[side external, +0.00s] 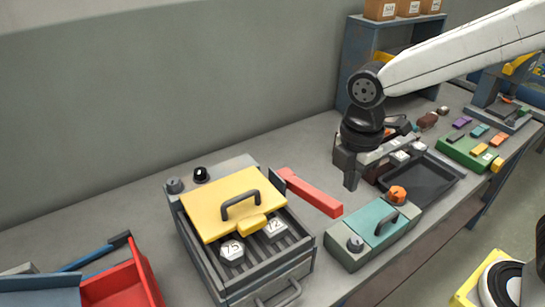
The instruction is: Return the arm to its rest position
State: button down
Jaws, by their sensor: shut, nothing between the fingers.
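The fingers look closed together and hold nothing. My white arm reaches in from the upper right. The grey heater box (212,268) stands at the centre left, apart from my gripper. A yellow lid (205,210) with a dark handle covers the back part of its top. Two pale pieces, marked 75 (232,252) and 72 (272,229), sit in the slotted front part. The lid partly hides the inside.
A red bar (312,194) lies left of my gripper. A teal-topped box (370,231) with an orange knob stands in front, and a black tray (432,182) to the right. A green box (467,153) and a blue shelf (356,50) stand farther right and behind. Red bin (125,286) at lower left.

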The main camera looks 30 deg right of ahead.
jog(key=s+d+f+m+t, duration=0.2)
jog(key=d+f+m, duration=0.6)
jog(key=m, duration=0.9)
jog(key=shift+s+d+f+m+t, duration=0.2)
jog(key=shift+d+f+m+t, duration=0.15)
jog(key=shift+d, duration=1.25)
jog(key=shift+r, duration=0.1)
